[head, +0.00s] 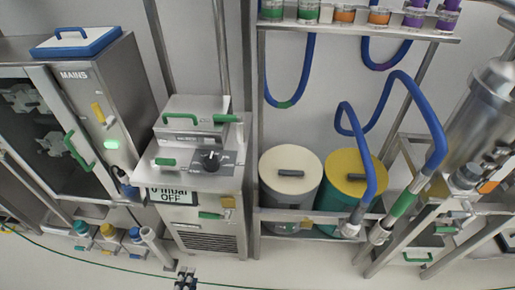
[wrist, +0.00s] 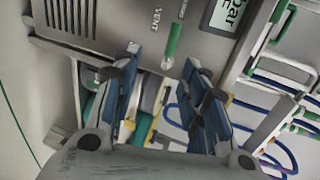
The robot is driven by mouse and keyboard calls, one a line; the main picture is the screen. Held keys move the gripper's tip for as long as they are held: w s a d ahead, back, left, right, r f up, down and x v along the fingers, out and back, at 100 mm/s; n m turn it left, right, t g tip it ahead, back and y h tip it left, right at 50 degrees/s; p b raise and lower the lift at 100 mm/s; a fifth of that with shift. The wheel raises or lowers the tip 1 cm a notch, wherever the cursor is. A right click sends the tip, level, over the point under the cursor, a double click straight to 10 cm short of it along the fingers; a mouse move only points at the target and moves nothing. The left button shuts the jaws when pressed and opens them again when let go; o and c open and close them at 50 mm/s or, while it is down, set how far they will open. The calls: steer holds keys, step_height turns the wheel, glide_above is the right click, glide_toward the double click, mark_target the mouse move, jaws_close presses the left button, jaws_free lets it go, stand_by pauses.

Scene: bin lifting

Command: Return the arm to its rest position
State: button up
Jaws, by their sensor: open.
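My gripper (head: 186,280) shows only as small dark fingertips at the bottom edge of the head view, in front of the steel pump cabinet. In the wrist view, my gripper (wrist: 165,95) has its two blue-padded fingers spread apart, with nothing held between them. The cabinet's VENT label and green handle (wrist: 173,42) lie just beyond the fingertips. The rest of my arm is out of the head view. A white-lidded bin (head: 291,180) and a yellow-lidded green bin (head: 347,185) stand side by side on the rack's low shelf.
The steel pump cabinet (head: 200,195) shows a display reading "0 mbar OFF". A glass-doored chamber (head: 60,120) stands at left. Blue hoses (head: 405,115) hang at right beside a steel vessel (head: 485,110). A green cable (head: 90,264) crosses the mostly clear floor.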

steer(key=w+a+r+n+g+y, duration=0.2)
steer(key=w+a+r+g, duration=0.15)
steer(key=w+r, duration=0.4)
steer(key=w+a+r+n+g+y, duration=0.1)
steer(key=w+a+r+g, duration=0.1)
steer(key=w+a+r, duration=0.45)
steer(key=w+d+r+n+g+y, duration=0.1)
steer(key=w+d+r+n, duration=0.15)
steer(key=r, duration=0.45)
steer(key=w+d+r+n+y, duration=0.1)
steer(key=d+r, duration=0.3)
steer(key=r, duration=0.2)
steer(key=w+d+r+n+g+y, duration=0.1)
steer(key=w+d+r+n, duration=0.15)
steer(key=r, duration=0.45)
steer(key=s+d+r+n, duration=0.25)
steer(key=d+r, duration=0.25)
steer(key=d, duration=0.3)
steer(key=s+d+r+n, duration=0.25)
steer(key=d+r, duration=0.35)
steer(key=d, duration=0.3)
steer(key=s+d+n+g+h, duration=0.2)
steer(key=s+d+n+h, duration=0.2)
steer(key=s+d, duration=1.5)
steer(key=shift+d+r+n+g+h, duration=0.4)
steer(key=shift+d+h, duration=0.2)
steer(key=shift+d, duration=0.3)
